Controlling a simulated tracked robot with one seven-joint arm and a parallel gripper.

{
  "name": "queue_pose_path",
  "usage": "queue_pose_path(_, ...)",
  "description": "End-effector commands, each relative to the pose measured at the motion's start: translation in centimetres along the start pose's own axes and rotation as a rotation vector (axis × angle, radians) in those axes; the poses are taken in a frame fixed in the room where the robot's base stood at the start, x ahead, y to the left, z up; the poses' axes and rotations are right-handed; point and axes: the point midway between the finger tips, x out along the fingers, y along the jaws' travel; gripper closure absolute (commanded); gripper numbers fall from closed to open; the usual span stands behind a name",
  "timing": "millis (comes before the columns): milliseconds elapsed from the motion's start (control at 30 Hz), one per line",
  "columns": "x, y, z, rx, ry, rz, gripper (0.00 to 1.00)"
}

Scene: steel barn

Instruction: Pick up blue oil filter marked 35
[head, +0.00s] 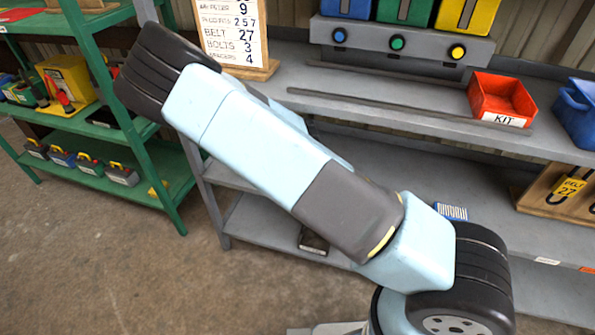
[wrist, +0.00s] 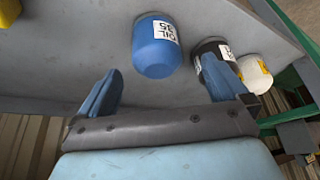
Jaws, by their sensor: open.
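The blue oil filter (wrist: 157,48) shows in the wrist view on a grey shelf (wrist: 85,40). Its white label, turned sideways, reads OIL 35. My gripper (wrist: 162,72) is open and empty, its two blue fingers spread apart. The filter is beyond the fingertips, roughly in line with the gap between them. The right finger overlaps a black filter (wrist: 208,47) with a white label. In the head view my arm crosses the middle, and I cannot make out the gripper or the blue filter there.
A white filter (wrist: 253,68) with a yellow label stands past the black one. In the head view a red KIT bin (head: 497,97) and a blue bin (head: 578,108) sit on the grey bench. A green rack (head: 170,180) stands left, with open floor (head: 100,270) before it.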

Motion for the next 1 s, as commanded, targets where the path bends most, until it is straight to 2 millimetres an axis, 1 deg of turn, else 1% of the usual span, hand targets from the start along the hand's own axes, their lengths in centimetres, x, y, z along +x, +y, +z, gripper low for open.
queue_pose_path(300, 2.2, 1.5, -0.1, 0.015, 0.003, 0.015, 0.00)
queue_pose_path(467, 3.5, 1.7, -0.2, 0.018, 0.002, 0.017, 0.00)
queue_pose_path(600, 5.4, 1.7, -0.2, 0.020, 0.002, 0.018, 0.00)
queue_pose_path(733, 6.8, 1.7, -0.2, 0.020, 0.002, 0.017, 0.00)
queue_pose_path(833, 7.5, 1.7, -0.2, 0.021, 0.002, 0.017, 0.00)
queue_pose_path(1000, 7.7, 1.7, -0.2, 0.022, 0.003, 0.016, 0.00)
